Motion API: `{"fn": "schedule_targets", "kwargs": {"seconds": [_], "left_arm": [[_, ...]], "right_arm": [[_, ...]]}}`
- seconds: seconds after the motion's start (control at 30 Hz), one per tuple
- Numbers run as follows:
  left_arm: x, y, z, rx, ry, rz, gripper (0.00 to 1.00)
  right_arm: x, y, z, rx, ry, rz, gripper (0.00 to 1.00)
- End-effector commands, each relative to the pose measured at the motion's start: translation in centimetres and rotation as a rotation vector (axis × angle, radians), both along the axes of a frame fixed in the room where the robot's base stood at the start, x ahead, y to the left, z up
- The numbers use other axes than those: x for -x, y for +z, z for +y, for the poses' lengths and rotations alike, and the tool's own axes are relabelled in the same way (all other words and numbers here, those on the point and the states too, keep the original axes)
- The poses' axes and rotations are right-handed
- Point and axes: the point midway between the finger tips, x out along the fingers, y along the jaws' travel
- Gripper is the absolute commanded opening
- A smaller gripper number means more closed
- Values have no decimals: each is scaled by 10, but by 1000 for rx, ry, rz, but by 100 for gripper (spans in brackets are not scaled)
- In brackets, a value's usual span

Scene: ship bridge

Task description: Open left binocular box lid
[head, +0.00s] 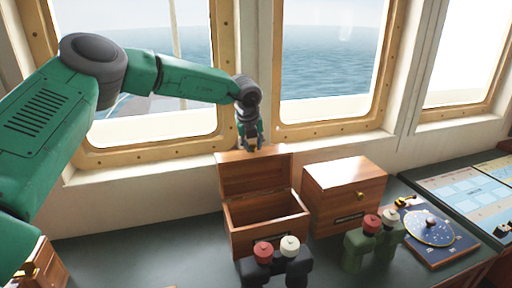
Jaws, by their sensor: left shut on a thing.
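The left binocular box (262,242) is a brown wooden box on the dark console top. Its lid (253,174) stands raised, roughly upright at the back, and the box's inside shows. My left gripper (251,145) is at the lid's top edge, shut on the lid there; the exact contact is small and partly hidden by the fingers. My right gripper is out of view.
A second wooden box (340,190) with a closed lid and brass knob stands to the right. Black binoculars (275,265) and green binoculars (368,245) stand in front. A blue dial instrument (430,228) is farther right. Window frames rise close behind.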

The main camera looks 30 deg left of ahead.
Motion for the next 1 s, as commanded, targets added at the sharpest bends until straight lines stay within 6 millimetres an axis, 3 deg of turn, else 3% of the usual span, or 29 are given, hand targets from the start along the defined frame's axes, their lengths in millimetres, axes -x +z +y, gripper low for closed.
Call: {"fn": "schedule_targets", "kwargs": {"seconds": [0.03, 0.47, 0.5, 0.57, 0.87, 1.0], "left_arm": [[-5, 9, 5, -6, 6, -20, 0], [-6, 9, 7, -6, 6, -20, 0], [-6, 9, 7, -5, 6, -20, 24], [-6, 8, 6, -4, 6, -19, 42], [-6, 3, 4, -3, 4, -9, 42], [-2, 12, 2, -3, 3, -9, 42]], "right_arm": [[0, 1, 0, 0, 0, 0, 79], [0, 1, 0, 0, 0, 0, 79], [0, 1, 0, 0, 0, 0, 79], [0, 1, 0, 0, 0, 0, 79], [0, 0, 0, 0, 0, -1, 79], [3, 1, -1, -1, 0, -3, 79]]}}
